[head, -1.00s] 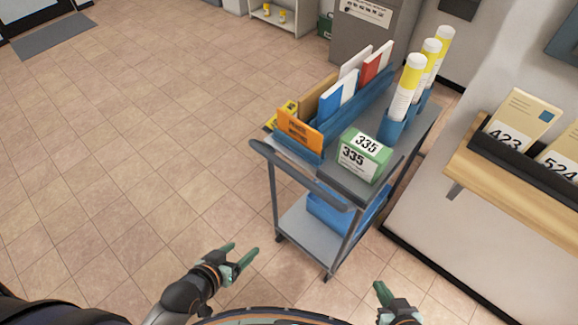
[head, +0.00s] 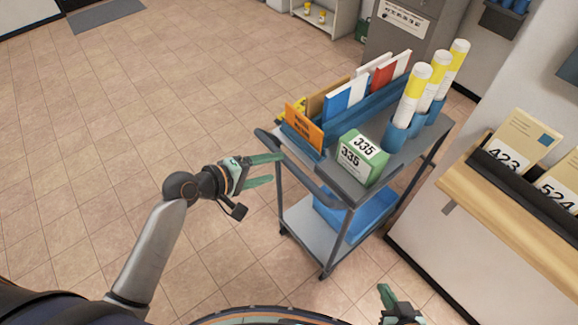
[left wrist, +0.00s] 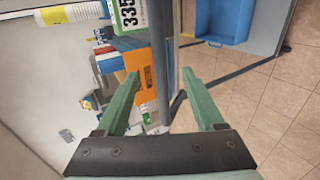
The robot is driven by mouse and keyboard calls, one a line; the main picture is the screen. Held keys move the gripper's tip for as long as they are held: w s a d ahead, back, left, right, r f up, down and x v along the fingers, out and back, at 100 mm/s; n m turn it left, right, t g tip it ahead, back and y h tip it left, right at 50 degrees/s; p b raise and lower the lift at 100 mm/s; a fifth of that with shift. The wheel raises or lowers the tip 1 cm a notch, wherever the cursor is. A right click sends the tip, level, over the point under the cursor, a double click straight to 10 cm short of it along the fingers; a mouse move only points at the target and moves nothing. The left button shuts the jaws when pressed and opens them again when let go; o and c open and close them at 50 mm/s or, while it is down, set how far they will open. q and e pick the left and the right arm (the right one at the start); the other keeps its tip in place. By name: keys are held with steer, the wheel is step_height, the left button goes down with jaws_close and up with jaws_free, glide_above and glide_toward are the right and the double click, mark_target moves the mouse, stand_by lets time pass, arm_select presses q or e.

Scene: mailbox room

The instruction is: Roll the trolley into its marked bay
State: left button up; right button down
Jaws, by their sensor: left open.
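The grey trolley (head: 407,161) stands upright on the tiled floor, right of centre in the head view. Its dark push handle (head: 306,173) runs along the near-left end. My left gripper (head: 276,169) is open, with its green fingertips close to the handle's left part. In the left wrist view a dark bar of the trolley (left wrist: 163,60) shows between the open fingers (left wrist: 164,73); I cannot tell whether they touch it. My right gripper (head: 386,293) shows only partly at the bottom edge, away from the trolley. I see no marked bay.
The trolley carries a green 335 box (head: 363,158), an orange envelope (head: 304,127), upright folders and yellow-white tubes (head: 412,95). A wooden shelf (head: 505,215) juts from the wall close on the right. A grey cabinet (head: 405,38) stands behind. Open floor (head: 130,140) lies left.

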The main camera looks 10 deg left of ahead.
mark_target(286, 164)
arm_select(q)
steer(key=b+x, duration=0.1)
steer(key=x, duration=0.6)
steer(key=shift+w+f+b, duration=0.1)
steer(key=shift+w+b, duration=0.05)
steer(key=shift+b, duration=0.25)
arm_select(e)
step_height(286, 164, down, 3)
steer(key=shift+r, duration=0.1)
arm_select(q)
jaws_close()
stand_by(0.8)
